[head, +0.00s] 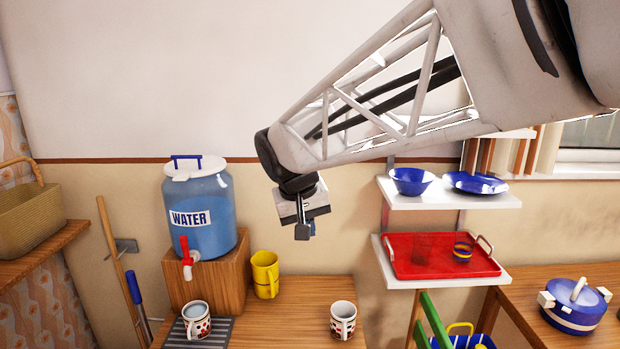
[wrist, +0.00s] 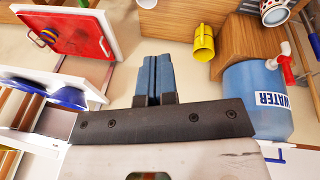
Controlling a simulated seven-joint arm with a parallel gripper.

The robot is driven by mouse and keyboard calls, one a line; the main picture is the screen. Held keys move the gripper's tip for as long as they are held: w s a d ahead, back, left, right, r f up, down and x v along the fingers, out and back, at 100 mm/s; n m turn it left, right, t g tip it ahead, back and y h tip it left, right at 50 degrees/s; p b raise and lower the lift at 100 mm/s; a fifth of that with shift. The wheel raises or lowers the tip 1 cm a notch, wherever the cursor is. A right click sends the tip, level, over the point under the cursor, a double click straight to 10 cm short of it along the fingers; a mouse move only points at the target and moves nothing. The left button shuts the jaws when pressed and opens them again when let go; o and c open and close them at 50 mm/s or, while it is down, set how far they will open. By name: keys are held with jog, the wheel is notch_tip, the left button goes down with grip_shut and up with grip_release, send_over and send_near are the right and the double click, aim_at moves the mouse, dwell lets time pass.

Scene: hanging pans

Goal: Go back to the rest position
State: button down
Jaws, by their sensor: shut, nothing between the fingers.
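My gripper (head: 303,230) hangs from the end of my arm in the middle of the head view, in front of the bare wall and above the back of the wooden table. It points down. In the wrist view its two blue fingers (wrist: 154,80) are together, with nothing between them. It is apart from everything around it.
Two patterned mugs (head: 343,319) stand on the table (head: 290,300). To the right, shelves hold blue dishes (head: 412,181) and a red tray (head: 405,262). A blue pot (head: 575,305) stands far right.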

jog(key=s+d+f+m+y, duration=0.1)
jog(key=s+d+f, duration=0.3)
jog(key=s+d, duration=0.5)
jog(key=s+d+f+m, duration=0.1)
jog(key=s+d+f, duration=0.4)
jog(key=s+d, duration=0.5)
jog(key=s, duration=0.6)
jog(key=shift+m+y, duration=0.4)
